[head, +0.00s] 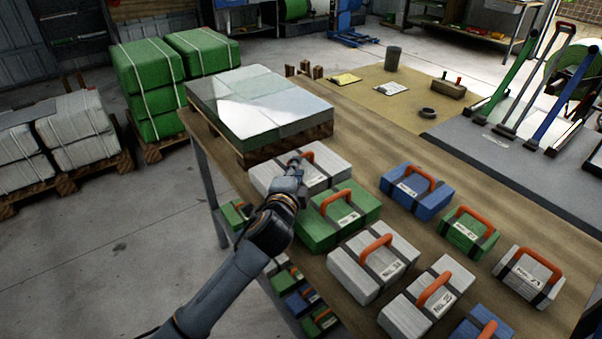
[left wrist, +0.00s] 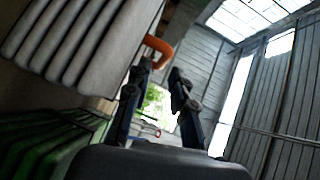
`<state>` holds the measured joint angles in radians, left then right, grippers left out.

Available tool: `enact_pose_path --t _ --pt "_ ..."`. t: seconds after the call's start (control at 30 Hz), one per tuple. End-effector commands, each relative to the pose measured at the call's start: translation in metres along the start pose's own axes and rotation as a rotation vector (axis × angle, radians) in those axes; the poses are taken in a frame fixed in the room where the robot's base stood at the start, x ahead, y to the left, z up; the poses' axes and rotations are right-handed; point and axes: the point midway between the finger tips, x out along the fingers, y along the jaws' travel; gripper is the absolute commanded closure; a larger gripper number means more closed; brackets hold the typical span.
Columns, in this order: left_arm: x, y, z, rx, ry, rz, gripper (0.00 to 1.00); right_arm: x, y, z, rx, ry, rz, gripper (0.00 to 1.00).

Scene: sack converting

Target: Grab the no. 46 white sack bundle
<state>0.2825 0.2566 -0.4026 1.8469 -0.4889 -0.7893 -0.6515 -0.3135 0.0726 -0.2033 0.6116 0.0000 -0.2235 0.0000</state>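A white sack bundle (head: 324,166) with an orange handle (head: 322,155) lies at the back left of the table's bundles. My left gripper (head: 295,160) is at the left end of its handle, and partly covers the bundle. In the left wrist view the fingers (left wrist: 163,76) are spread apart, with the orange handle (left wrist: 158,46) near the left fingertip; I cannot tell whether they touch. More white bundles lie at the front (head: 374,266), front middle (head: 428,301) and right (head: 528,275). The number 46 is not clearly legible on any label. My right gripper is out of view.
A green bundle (head: 338,213) lies close in front of the left gripper. Blue (head: 417,191) and green (head: 468,231) bundles lie further right. A pallet stack (head: 258,103) stands behind. Smaller bundles sit below the table's left edge.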

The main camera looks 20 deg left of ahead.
Motion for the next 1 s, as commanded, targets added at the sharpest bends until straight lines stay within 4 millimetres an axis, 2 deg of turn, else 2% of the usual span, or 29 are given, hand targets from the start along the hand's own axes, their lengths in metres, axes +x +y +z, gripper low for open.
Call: enact_pose_path --t 0.17,0.27,0.5,0.8,0.93,1.0 --pt "0.011 -0.002 0.0 -0.001 0.001 -0.001 0.77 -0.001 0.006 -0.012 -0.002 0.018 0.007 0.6" --pt "0.024 -0.004 0.001 0.0 -0.001 -0.001 0.77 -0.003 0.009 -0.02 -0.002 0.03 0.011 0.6" --pt "0.053 -0.003 0.002 0.0 0.0 0.0 0.77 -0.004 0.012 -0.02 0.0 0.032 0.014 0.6" --pt "0.057 -0.004 0.001 0.0 0.001 0.0 0.77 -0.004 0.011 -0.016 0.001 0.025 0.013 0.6" --pt "0.057 -0.003 0.001 0.0 0.001 0.0 1.0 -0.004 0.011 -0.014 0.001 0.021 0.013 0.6" --pt "0.057 -0.003 0.001 0.0 0.001 0.0 1.0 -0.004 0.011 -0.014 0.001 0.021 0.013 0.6"
